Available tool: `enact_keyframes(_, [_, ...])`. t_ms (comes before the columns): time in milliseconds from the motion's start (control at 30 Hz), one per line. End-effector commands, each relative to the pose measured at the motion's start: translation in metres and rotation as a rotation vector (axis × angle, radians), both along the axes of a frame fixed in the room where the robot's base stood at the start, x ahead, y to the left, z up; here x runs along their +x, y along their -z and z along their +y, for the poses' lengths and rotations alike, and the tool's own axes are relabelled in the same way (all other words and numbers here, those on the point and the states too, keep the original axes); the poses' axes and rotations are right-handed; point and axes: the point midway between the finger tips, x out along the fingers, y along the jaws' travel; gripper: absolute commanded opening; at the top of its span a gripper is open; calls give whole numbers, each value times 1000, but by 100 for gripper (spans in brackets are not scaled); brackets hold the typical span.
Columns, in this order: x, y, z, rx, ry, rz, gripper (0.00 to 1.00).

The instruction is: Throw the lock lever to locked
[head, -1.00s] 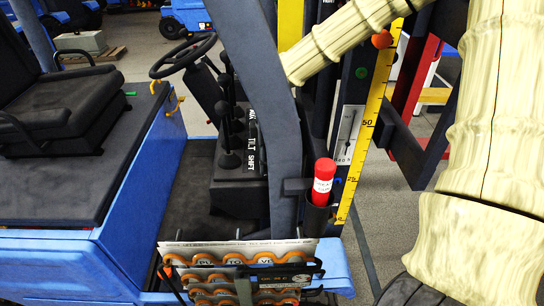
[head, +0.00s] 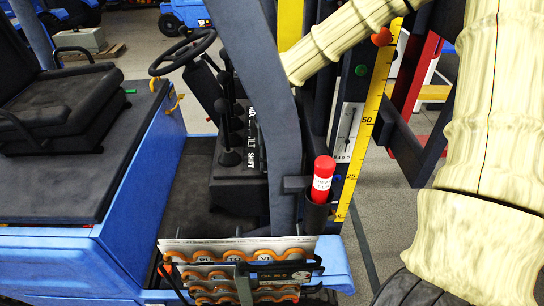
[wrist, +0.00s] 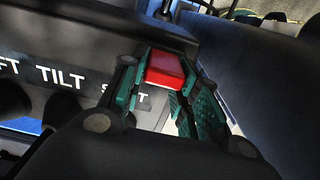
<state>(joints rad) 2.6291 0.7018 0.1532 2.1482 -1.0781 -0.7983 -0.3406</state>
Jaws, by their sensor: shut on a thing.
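A red block-shaped grip (wrist: 166,69) shows in the wrist view, between the teal fingers of my gripper (wrist: 164,88). The fingers are shut on it, one at each side. It looks like the handle of the lock lever, but its stem and any locked or unlocked mark are hidden. A dark panel lettered TILT and SHIFT (wrist: 40,73) lies just left of the fingers. In the head view the same lettered lever console (head: 236,166) stands beside the seat, with several black levers. My gripper is hidden there behind the dark post (head: 258,100).
The steering wheel (head: 184,52) and seat (head: 58,112) are left of the console. A red-capped cylinder (head: 323,175) sits in a holder on the post. A yellow scale (head: 366,125) stands to the right. A document rack (head: 240,275) is at the front.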

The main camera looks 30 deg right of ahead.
Motion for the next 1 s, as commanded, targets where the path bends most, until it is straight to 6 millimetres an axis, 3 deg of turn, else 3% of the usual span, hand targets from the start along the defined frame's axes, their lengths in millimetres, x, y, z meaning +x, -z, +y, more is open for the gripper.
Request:
enact_keyframes(967, [-2,1,1,1,0,4,7])
enact_keyframes(1000, [-2,1,1,1,0,4,35])
